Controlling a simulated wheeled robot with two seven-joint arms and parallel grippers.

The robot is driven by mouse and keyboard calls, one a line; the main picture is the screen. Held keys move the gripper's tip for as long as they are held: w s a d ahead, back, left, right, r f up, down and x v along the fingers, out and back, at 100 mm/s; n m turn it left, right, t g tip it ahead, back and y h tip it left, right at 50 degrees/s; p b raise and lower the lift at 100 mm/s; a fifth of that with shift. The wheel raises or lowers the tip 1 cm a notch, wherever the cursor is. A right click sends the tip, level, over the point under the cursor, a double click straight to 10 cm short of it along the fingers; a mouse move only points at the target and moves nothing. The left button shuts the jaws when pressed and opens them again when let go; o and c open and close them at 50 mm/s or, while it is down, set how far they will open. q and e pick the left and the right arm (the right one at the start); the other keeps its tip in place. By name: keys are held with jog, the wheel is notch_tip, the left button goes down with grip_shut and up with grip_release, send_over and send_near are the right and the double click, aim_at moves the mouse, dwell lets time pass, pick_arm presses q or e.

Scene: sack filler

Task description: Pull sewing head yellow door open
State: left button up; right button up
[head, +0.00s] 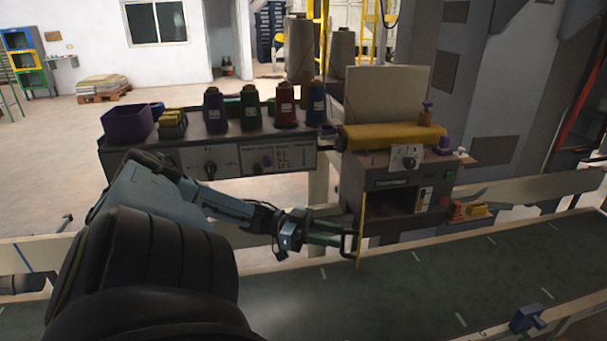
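The sewing head (357,183) is a dark box with a yellow top, right of centre. Its yellow door (361,225) shows nearly edge-on as a thin upright strip at the left of the box front. It stands swung out, and the dark opening (397,202) is uncovered. A black handle (347,244) sticks out from the door's left side. My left gripper (338,238) reaches in from the left, its fingertips at the handle. The fingers are too small to tell whether they are closed on it. My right gripper is not in view.
A green conveyor belt (478,262) with pale rails runs across below. A panel shelf (225,147) with several thread spools and a purple bin (127,123) stands left of the sewing head. A blue clamp (526,319) sits on the near rail at lower right.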

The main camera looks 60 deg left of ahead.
pick_arm(q)
jog(key=v, duration=1)
jog(key=shift+s+p, duration=0.15)
jog(key=shift+p, duration=0.15)
